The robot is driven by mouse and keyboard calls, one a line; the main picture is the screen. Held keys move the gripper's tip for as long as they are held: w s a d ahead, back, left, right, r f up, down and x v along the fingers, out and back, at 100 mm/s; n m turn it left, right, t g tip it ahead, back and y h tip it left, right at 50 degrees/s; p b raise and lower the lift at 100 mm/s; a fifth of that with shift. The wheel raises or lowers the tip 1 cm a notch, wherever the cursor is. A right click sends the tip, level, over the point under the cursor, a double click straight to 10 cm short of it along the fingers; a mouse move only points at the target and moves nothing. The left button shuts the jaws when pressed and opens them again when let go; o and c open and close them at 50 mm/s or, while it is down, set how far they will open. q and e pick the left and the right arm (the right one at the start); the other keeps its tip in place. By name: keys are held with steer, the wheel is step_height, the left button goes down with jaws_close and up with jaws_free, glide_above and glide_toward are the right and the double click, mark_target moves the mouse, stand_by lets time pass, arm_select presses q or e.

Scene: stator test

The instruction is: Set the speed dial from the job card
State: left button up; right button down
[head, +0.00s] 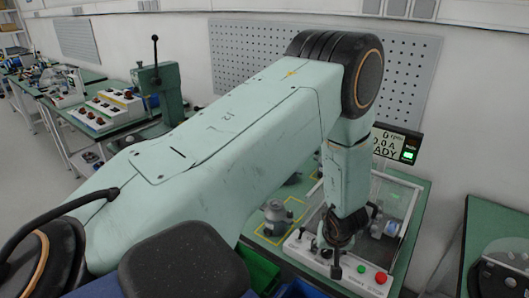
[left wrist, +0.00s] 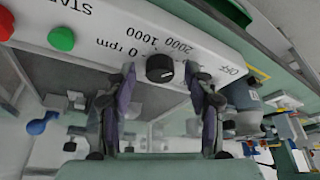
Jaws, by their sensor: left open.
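The speed dial (left wrist: 159,68) is a black round knob on a white panel (left wrist: 100,22). Printed marks around it read OFF, 2000, 1000 and a partly hidden rpm figure, upside down in the left wrist view. I cannot tell its pointer's direction. My left gripper (left wrist: 159,76) is open, with one finger on each side of the dial; contact is not visible. In the head view my left gripper (head: 336,262) points down at the test bench's front panel, hiding the dial. No job card is readable. My right gripper is not in view.
A display (head: 396,144) shows 0 rpm and READY. A clear-walled enclosure (head: 405,195) stands behind the panel. A grey motor part (head: 275,215) stands left, inside yellow marking.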

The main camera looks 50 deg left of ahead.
arm_select(q)
steer(key=shift+n, duration=0.3)
steer(key=shift+d+r, duration=0.1)
steer(key=shift+r, duration=0.25)
steer(key=p+v, duration=0.2)
steer(key=v, duration=0.6)
steer(key=s+d+f+m+g+h+b, duration=0.2)
steer(key=s+f+m+b, duration=0.6)
steer(key=s+f, duration=1.6)
steer(key=b, duration=0.5)
steer(key=shift+d+h+b, duration=0.3)
steer(key=shift+d+b, duration=0.1)
steer(key=shift+s, duration=0.2)
